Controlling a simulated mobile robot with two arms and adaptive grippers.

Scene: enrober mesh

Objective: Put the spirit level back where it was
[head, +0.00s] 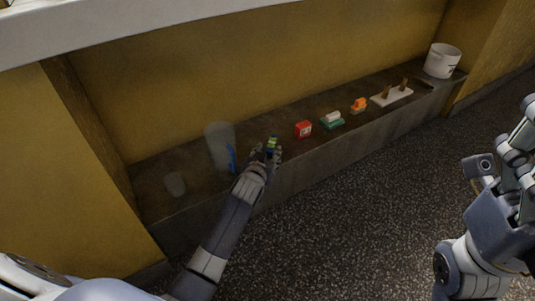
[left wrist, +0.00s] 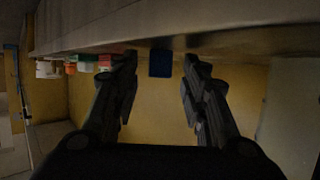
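My left gripper (head: 267,153) is at the front of the low ledge, next to a small green and yellowish object (head: 271,143) partly hidden by the fingers. I cannot tell for certain whether this is the spirit level. In the left wrist view the two fingers (left wrist: 160,90) stand apart, and a small dark blue block (left wrist: 160,63) shows in the gap beyond them, against the ledge. No grip on it is visible. A thin blue upright piece (head: 232,158) stands left of the gripper. My right gripper (head: 515,150) is at the right edge, partly cut off.
The ledge (head: 155,198) also holds a large clear container (head: 220,145), a small clear cup (head: 175,184), a red box (head: 303,130), a green and white item (head: 331,120), an orange item (head: 359,105), a white tray (head: 378,101) and a white bucket (head: 441,62). Speckled floor lies in front.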

